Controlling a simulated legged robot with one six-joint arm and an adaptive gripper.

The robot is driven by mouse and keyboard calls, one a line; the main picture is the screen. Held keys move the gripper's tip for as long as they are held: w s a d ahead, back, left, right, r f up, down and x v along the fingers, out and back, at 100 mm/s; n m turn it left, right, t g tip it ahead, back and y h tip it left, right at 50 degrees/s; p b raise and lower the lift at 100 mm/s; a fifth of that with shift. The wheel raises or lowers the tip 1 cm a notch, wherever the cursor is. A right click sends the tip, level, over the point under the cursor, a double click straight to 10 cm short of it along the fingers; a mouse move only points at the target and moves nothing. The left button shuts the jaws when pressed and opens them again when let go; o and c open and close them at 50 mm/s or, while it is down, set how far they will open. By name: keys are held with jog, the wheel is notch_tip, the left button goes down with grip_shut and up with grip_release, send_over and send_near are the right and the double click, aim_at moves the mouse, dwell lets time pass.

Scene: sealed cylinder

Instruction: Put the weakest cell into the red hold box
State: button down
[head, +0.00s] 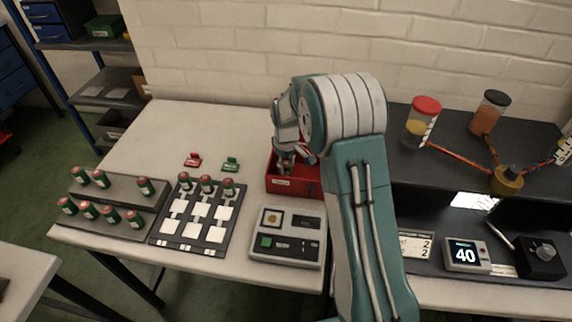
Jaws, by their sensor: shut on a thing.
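The red hold box (278,184) stands on the white table, left of my arm, which hides its right part. My gripper (288,164) points down over the box opening. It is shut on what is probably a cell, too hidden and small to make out. Other cells, green with red tops, stand upright. Three (206,184) stand along the back row of a dark tray with white squares (198,212). Several more (102,178) stand in two rows on a grey stepped rack (122,197). A grey tester (288,238) with a small green panel lies in front of the box.
A red clip-like piece (193,160) and a green one (231,164) lie behind the tray. The table's back left is clear.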

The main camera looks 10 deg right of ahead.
aim_at(286, 163)
jog(key=shift+c, duration=1.3)
grip_release()
jog(key=s+r+m+t, duration=0.1)
jog(key=s+r, duration=0.3)
jog(key=r, duration=0.6)
jog(key=s+r+m, duration=0.1)
jog(key=s+r, duration=0.2)
jog(key=r, duration=0.7)
jog(key=s+r+m+t, duration=0.2)
jog(key=s, duration=1)
jog(key=s+r+m+t, duration=0.2)
jog(key=s, duration=1.1)
jog(key=shift+d+r+m+t, duration=0.3)
jog(key=shift+r+m, duration=0.05)
jog(key=shift+m, duration=0.05)
